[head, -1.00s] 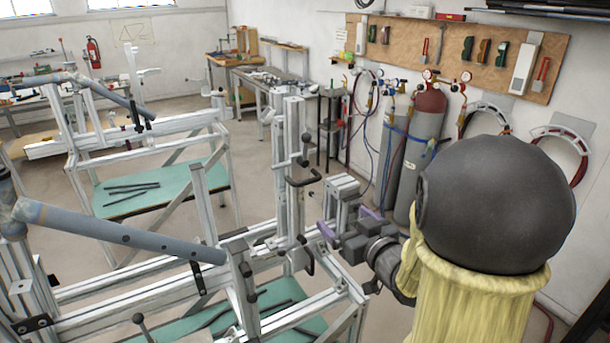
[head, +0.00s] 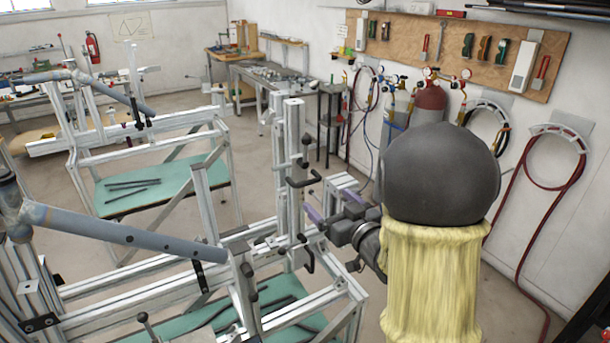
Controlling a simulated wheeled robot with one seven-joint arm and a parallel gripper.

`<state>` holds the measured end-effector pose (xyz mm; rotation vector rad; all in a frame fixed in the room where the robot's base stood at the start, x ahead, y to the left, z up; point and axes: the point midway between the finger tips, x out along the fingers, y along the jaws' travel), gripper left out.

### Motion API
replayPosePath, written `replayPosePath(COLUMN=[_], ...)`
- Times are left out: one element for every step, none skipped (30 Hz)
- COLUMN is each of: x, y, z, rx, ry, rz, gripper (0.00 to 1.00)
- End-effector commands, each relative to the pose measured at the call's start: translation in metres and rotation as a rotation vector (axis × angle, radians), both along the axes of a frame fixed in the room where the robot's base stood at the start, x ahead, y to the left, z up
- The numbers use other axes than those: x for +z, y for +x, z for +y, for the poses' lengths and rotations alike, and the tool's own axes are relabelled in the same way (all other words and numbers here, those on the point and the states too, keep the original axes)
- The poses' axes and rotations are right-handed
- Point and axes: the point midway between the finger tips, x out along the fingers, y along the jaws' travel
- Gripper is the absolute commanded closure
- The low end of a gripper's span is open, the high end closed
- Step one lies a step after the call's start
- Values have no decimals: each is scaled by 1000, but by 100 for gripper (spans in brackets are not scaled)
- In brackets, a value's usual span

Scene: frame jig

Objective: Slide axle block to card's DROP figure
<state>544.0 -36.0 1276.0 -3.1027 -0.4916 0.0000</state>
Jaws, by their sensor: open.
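My gripper (head: 334,205) is open with purple fingertips, just right of an aluminium upright (head: 292,160) on the near frame jig. Black clamp handles (head: 301,178) sit on the upright. A grey metal block (head: 342,184) shows close behind the fingers; I cannot tell whether it is the axle block or whether a finger touches it. My arm's dark round joint and yellow sleeve hide what lies behind on the right. No DROP figure is readable; a sheet with a triangular frame drawing (head: 131,27) hangs on the far wall.
A grey tube (head: 130,236) crosses the near jig at left. A second jig (head: 150,140) stands behind. Gas cylinders (head: 428,104) and hoses line the right wall. Floor shows between the jigs and far bench (head: 270,75).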

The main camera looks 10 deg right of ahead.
Motion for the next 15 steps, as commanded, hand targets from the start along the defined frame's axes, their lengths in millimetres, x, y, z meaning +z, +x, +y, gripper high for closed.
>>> replayPosePath(x=[2,3,3,3,3,2,3,3,3,3,2,3,3,3,3], y=[9,14,21,26,31,37,43,48,54,59,64,71,76,81,88], z=[5,6,8,9,11,14,14,16,19,21,22,24,26,28,30], rx=[4,3,3,3,3,3,2,2,3,3,3,3,3,2,3], ry=[-1,-1,-2,-1,-2,-1,-2,-2,-2,-2,-2,-2,-2,-1,-2], rz=[2,2,2,2,2,2,2,2,3,2,2,2,2,1,0], gripper=[12,12,12,12,12,12,12,12,12,12,12,12,12,12,12])
